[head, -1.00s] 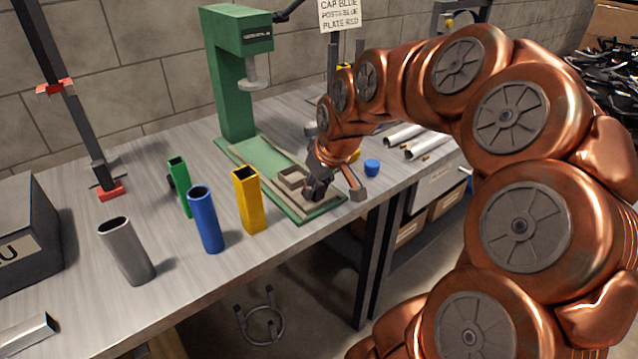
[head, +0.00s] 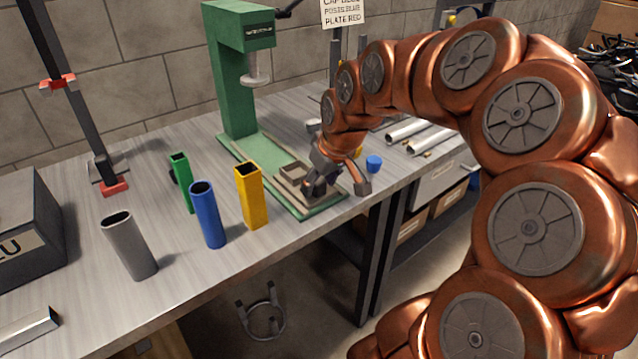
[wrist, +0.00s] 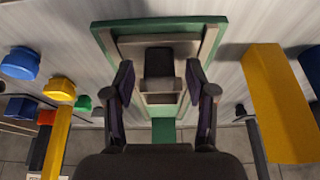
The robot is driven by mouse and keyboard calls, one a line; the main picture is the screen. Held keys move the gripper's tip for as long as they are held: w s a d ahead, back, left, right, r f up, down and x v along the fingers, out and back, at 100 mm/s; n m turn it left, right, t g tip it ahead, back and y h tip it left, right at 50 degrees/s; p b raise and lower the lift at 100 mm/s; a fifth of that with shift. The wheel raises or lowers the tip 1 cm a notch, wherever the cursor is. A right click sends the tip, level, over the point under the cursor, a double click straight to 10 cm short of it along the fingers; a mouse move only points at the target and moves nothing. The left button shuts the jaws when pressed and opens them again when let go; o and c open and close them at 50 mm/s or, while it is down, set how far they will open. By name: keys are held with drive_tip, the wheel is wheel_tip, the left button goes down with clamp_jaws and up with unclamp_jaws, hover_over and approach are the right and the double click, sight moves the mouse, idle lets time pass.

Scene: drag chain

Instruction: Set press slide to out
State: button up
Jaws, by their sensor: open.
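The green press (head: 238,75) stands at the back of the bench, with its round ram above a green base (head: 250,153). The press slide (head: 290,180), a beige-grey tray-like piece with a raised frame, lies on the front part of that base. My gripper (head: 318,186) is low over the slide's front end. In the wrist view my gripper (wrist: 160,85) is open, its two fingers on either side of the slide (wrist: 160,98) and a dark block on it. I cannot tell whether the fingers touch it.
Upright yellow (head: 250,196), blue (head: 207,215), green (head: 182,182) and grey (head: 130,246) tubes stand left of the press. A small blue cap (head: 373,163) is right of my gripper. Silver tubes (head: 408,129) lie behind it. The bench's front edge is close.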

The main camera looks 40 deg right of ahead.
drive_tip(key=v, duration=1.1)
drive_tip(key=shift+r, duration=0.15)
drive_tip(key=shift+s, duration=0.15)
drive_tip(key=s+a+f+g, duration=0.1)
drive_tip(key=s+a+f, duration=0.15)
drive_tip(key=a, duration=0.25)
drive_tip(key=s+a+f+n+g, duration=0.1)
drive_tip(key=a+f, duration=0.2)
drive_tip(key=a, duration=0.1)
drive_tip(key=s+a+f+g, duration=0.1)
drive_tip(key=s+a+f, duration=0.15)
drive_tip(key=a, duration=0.25)
drive_tip(key=s+a+f+g, duration=0.2)
drive_tip(key=s+a+f, duration=0.1)
drive_tip(key=s+f, duration=0.25)
drive_tip(key=s+a+f+g, duration=0.2)
drive_tip(key=s+a+f, duration=0.15)
drive_tip(key=s, duration=0.35)
drive_tip(key=s+p+v, duration=0.2)
drive_tip(key=p+v, duration=0.7)
drive_tip(key=s+r+p+v, duration=0.1)
drive_tip(key=s+p+v, duration=0.1)
drive_tip(key=p+v, duration=0.7)
drive_tip(key=shift+d+r+m+t+p, duration=0.4)
drive_tip(key=shift+r, duration=0.2)
